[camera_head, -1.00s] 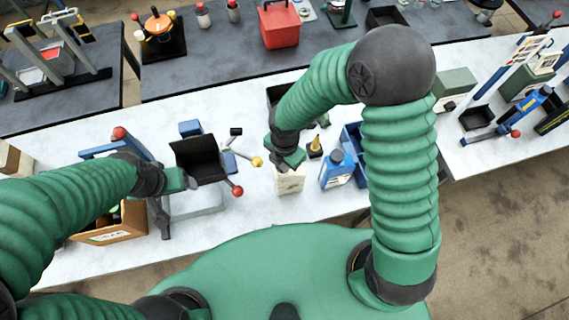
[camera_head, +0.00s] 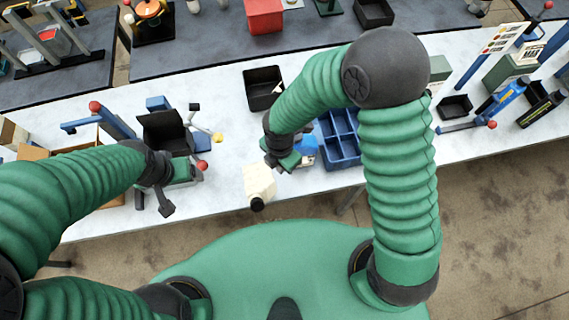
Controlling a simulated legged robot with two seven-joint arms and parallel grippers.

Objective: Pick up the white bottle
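The white bottle (camera_head: 258,181) is at the front edge of the white table, left of my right gripper. It is tipped over, with its black cap (camera_head: 257,204) toward me. My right gripper (camera_head: 281,166) is just beside the bottle's upper right side. The frames do not show clearly whether it touches the bottle or how its fingers stand. My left gripper (camera_head: 154,203) is at the left, near the black-seated stand (camera_head: 166,131), with its dark fingers apart and nothing between them.
A blue divided bin (camera_head: 341,137) and a partly hidden blue container (camera_head: 305,148) are right of my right gripper. A black bin (camera_head: 263,88) stands behind. A cardboard box (camera_head: 33,152) is at the left. The table between the left stand and the bottle is clear.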

